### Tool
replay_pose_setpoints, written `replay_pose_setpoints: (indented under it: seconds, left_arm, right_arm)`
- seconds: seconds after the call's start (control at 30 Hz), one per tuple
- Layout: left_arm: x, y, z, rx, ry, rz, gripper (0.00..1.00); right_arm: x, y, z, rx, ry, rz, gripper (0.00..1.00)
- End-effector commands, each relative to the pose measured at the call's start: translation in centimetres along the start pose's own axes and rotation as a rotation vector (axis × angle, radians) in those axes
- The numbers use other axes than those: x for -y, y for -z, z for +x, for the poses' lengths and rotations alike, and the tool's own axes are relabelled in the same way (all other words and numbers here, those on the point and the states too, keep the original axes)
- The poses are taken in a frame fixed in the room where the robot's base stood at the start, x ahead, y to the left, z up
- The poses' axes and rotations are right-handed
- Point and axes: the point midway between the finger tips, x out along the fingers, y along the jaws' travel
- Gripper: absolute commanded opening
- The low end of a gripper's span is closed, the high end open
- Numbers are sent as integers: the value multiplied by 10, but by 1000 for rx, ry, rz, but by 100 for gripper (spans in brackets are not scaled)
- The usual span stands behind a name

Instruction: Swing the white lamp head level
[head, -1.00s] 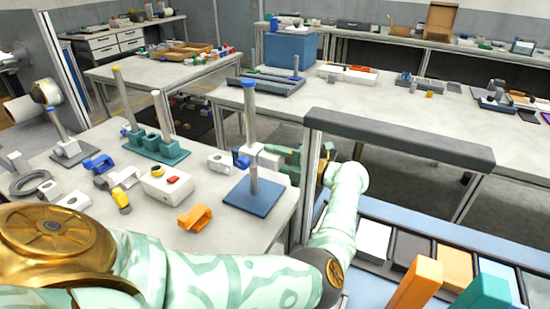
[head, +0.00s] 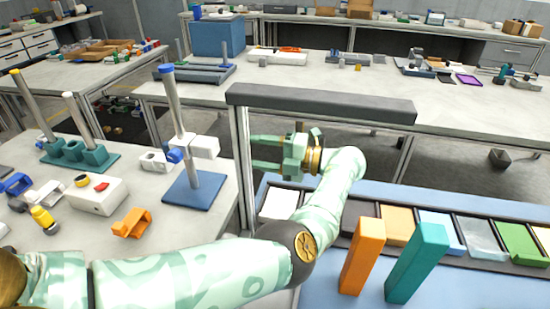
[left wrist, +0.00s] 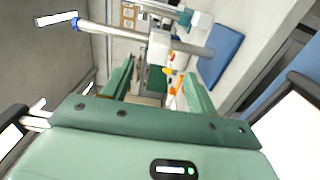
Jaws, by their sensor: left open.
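The white lamp head (head: 205,147) sits on the side of a grey upright pole (head: 173,105) with a blue cap and a blue square base (head: 194,190). It looks roughly level; its exact tilt is hard to tell. A blue clamp (head: 175,155) is beside it on the pole. My left gripper (head: 254,152) is open and empty, to the right of the lamp head and apart from it, fingers pointing at it. In the left wrist view the lamp head (left wrist: 159,48) shows beyond the open fingers (left wrist: 160,72). My right gripper is not in view.
An orange bracket (head: 132,223), a white box with a red button (head: 97,198) and a teal stand (head: 82,157) share the table. Orange (head: 362,256) and teal (head: 417,262) blocks stand in front at right.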

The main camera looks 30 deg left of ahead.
Motion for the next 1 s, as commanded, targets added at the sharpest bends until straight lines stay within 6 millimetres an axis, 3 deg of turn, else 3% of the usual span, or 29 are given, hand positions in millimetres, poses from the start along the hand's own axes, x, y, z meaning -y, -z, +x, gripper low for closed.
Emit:
replay_pose_setpoints:
  seconds: [0.1,0.23,0.8,0.93,1.0]
  left_arm:
    - [4,-1,-20,2,-1,3,58]
    - [3,0,-31,1,0,2,58]
    - [0,0,-32,0,-3,-1,58]
    - [-25,-4,-15,15,-92,-40,58]
    - [-59,-9,6,44,-222,-87,58]
  right_arm:
    - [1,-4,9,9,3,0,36]
    - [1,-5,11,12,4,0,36]
    - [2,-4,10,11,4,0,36]
    - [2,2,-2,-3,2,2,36]
    - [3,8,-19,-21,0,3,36]
